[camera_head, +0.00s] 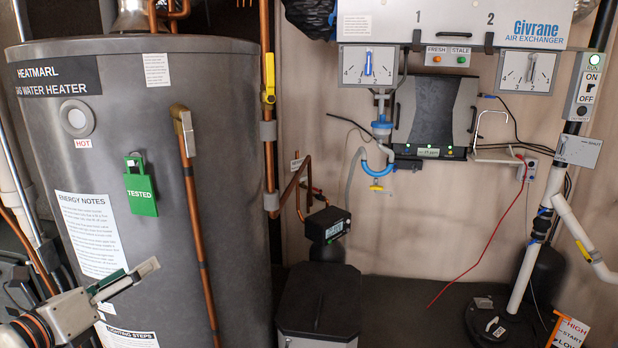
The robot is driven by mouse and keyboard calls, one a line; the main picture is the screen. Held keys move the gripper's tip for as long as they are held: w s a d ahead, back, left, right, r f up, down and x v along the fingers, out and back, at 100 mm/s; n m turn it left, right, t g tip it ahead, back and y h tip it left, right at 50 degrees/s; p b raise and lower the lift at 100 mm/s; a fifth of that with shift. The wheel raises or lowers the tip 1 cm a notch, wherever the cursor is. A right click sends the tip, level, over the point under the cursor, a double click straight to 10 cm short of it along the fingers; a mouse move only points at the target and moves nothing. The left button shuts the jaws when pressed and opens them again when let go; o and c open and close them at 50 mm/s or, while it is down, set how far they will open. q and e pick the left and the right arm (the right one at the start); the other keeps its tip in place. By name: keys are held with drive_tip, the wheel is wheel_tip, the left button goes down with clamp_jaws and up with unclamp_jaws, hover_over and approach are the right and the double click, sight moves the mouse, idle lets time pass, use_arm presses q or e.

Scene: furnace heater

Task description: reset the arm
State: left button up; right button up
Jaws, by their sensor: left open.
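My left gripper (128,284) reaches in from the lower left corner, in front of the lower part of the grey water heater (235,200). Its jaws are open and nothing shows between them. Its fingers point right and slightly up, overlapping the heater's lower labels in the picture. I cannot tell whether they touch the heater. My right arm and gripper are not in view.
A green "TESTED" tag (140,193) and a copper pipe (197,240) are on the heater's front. A dark bin (318,300) stands right of it. The air exchanger (455,20) hangs on the back wall. A red wire (480,250) dangles below. A white pipe (530,265) stands at right.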

use_arm(q)
drive_tip(key=d+f+n+g+h, duration=0.1)
drive_tip(key=d+f+n, duration=0.3)
drive_tip(key=f, duration=0.3)
drive_tip(key=d+f+n+g, duration=0.1)
drive_tip(key=d+f+n, duration=0.25)
drive_tip(key=f, duration=0.35)
drive_tip(key=s+d+f+n+g, duration=0.1)
drive_tip(key=s+d+f+n, duration=0.2)
drive_tip(key=s+f+n, duration=0.3)
drive_tip(key=s+d+f+n+g+y, duration=0.1)
drive_tip(key=s+d+f+n, duration=0.3)
drive_tip(key=f+n, duration=0.4)
drive_tip(key=s+d+f+n+g, duration=0.1)
drive_tip(key=s+d+f+n, duration=0.2)
drive_tip(key=s+f+n, duration=0.4)
wheel_tip(320, 180, down, 6)
drive_tip(key=shift+s+d+f+y, duration=0.2)
drive_tip(key=shift+s+d+y, duration=0.05)
drive_tip(key=shift+s+y, duration=0.05)
